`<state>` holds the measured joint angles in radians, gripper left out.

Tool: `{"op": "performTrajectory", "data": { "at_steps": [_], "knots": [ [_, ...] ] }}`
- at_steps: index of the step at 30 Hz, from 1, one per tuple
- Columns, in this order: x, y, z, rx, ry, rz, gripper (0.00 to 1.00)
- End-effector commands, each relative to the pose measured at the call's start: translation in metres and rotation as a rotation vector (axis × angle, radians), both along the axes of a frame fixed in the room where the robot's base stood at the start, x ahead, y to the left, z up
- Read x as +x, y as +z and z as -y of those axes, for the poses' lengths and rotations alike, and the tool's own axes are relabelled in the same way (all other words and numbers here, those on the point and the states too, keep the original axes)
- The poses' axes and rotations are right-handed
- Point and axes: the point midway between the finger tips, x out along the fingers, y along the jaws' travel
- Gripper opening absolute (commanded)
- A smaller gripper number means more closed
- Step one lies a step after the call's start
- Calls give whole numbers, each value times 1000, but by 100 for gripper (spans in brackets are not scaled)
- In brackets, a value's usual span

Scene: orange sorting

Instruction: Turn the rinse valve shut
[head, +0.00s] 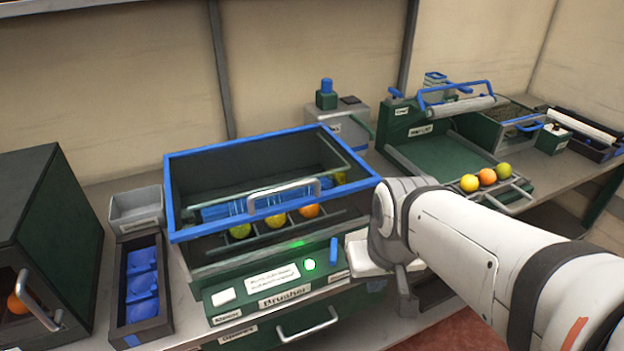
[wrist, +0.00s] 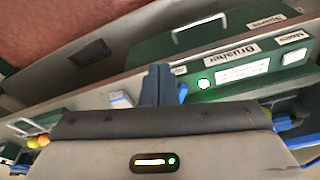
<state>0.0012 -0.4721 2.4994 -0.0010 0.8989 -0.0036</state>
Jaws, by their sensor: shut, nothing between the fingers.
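The rinse valve appears to be the blue lever (head: 333,250) at the right end of the brusher's green front panel (head: 240,298). It stands upright in the head view; its small label is too small to read. In the wrist view a blue piece, likely the same lever (wrist: 183,92), shows just right of my fingers. My gripper (wrist: 160,68) is shut and empty, with its dark fingers together in front of the panel. They look close beside the lever; whether they touch it I cannot tell. In the head view my wrist hides most of the gripper.
The brusher's blue-rimmed frame (head: 240,144) stands open above several fruits. A lit green button (head: 309,265) sits left of the lever. A drawer handle (head: 307,325) juts out below the panel. White pads (head: 360,252) lie right of it. More fruits (head: 487,177) rest on the right machine.

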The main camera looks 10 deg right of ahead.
Motion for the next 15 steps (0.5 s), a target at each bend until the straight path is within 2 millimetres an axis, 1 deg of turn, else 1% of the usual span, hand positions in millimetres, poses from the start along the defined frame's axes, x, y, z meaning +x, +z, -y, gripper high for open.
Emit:
{"op": "performTrajectory", "data": {
  "at_steps": [11,14,15],
  "knots": [
    [0,0,0,0,-2,1,0],
    [4,2,1,19,-51,-10,0],
    [8,4,-1,38,-104,-21,0]
  ]
}}
